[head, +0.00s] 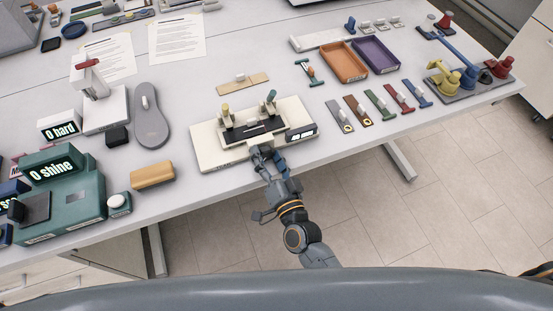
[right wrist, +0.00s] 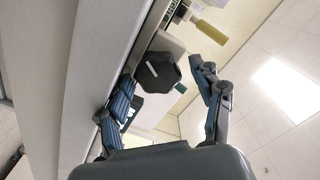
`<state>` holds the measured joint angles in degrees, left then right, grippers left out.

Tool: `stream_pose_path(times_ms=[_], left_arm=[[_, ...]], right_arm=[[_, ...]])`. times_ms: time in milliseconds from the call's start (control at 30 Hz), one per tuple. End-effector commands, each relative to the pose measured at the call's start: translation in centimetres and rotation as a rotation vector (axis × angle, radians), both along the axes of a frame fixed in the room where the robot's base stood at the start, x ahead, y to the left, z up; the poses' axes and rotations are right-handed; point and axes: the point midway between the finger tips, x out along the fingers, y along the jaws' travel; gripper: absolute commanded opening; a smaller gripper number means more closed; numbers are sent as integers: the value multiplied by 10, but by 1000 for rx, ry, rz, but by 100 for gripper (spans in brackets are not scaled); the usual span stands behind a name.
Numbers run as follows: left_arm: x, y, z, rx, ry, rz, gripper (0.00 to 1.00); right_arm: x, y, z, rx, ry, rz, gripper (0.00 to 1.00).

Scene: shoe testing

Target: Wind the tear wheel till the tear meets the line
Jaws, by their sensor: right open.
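The tear tester (head: 212,150) is a cream box near the table's front edge, with a black bed on top. Two clamps with a yellow knob (head: 225,110) and a green knob (head: 271,95) stand on it. A dark strip (head: 250,128) lies between them; the tear and line are too small to tell. My right gripper (head: 259,152) is at the tester's front face, open. In the right wrist view a dark, many-sided knob (right wrist: 158,72), apparently the tear wheel, shows between its spread fingers, with gaps on both sides. The gripper hides the wheel in the head view. My left gripper is out of view.
A grey insole (head: 151,125) and a tan block (head: 152,175) lie left of the tester. Several coloured strips (head: 380,103) lie to its right, with orange (head: 345,78) and purple (head: 390,69) trays behind. A wooden strip (head: 243,84) lies behind it.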

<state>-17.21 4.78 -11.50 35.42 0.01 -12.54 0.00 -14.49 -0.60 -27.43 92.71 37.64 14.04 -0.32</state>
Motion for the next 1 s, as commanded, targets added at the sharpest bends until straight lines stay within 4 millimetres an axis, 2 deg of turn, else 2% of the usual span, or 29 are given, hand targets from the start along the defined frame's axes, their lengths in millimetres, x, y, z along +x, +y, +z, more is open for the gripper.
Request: stream_pose_path(times_ms=[267, 367, 700, 1000], left_arm=[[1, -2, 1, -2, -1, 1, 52], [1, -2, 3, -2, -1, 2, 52], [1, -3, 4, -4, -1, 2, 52], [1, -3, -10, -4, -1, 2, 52]], right_arm=[[-1, 0, -3, -46, -7, 1, 68], [-1, 0, -2, -132, -35, 1, 68], [-1, 1, -1, -574, -181, 0, 68], [-61, -18, -5, -584, -182, 1, 68]])
